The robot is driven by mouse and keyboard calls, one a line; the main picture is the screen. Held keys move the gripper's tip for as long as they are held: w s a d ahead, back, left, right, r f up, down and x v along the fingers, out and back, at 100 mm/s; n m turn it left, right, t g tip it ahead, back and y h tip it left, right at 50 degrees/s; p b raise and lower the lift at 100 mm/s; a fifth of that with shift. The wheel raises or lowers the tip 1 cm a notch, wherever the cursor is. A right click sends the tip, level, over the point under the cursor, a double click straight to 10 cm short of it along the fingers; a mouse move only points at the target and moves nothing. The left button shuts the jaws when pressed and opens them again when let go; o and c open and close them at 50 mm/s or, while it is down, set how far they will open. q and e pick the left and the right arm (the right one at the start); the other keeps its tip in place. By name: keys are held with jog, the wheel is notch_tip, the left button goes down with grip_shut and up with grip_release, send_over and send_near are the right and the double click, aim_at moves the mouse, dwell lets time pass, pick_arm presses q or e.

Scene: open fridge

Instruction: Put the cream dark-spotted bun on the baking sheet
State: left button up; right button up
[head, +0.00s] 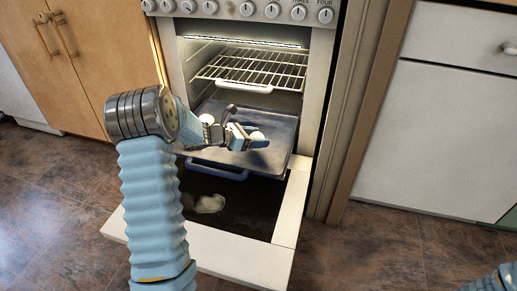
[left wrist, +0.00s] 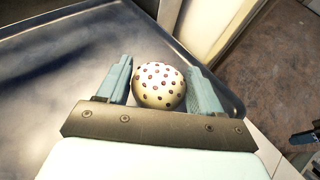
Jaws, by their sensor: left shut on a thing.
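The cream bun with dark spots (left wrist: 158,86) sits between the two blue fingers of my left gripper (left wrist: 162,90) in the left wrist view. My left gripper is shut on it. In the head view my left gripper (head: 247,137) is over the right part of the dark baking sheet (head: 280,135), and a pale bit of the bun (head: 257,136) shows by the fingers. The sheet lies in the open oven and also fills much of the left wrist view (left wrist: 50,75). I cannot tell whether the bun touches the sheet. My right gripper is not clearly seen.
A wire rack (head: 265,68) is above the sheet. A white round thing (head: 207,118) shows beside my wrist, partly hidden. The oven door (head: 245,258) is folded down in front, with a pale patch (head: 209,203) on its dark pane. A white cabinet (head: 430,140) stands at right.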

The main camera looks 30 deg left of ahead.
aim_at(259, 152)
pick_arm(q)
jog(key=shift+w+d+f, duration=0.1)
jog(key=shift+d+f, duration=0.1)
jog(key=shift+f, duration=0.05)
jog(key=f, duration=0.2)
jog(key=f+b, duration=0.1)
jog(key=shift+w+d+f, duration=0.15)
jog(key=shift+d+f, duration=0.1)
jog(key=shift+f, duration=0.05)
jog(key=o, duration=1)
jog(key=shift+o, duration=0.2)
jog(key=p+v, duration=0.1)
jog(key=v, duration=1.1)
jog(key=shift+r+p, duration=0.1)
jog(key=shift+p, duration=0.25)
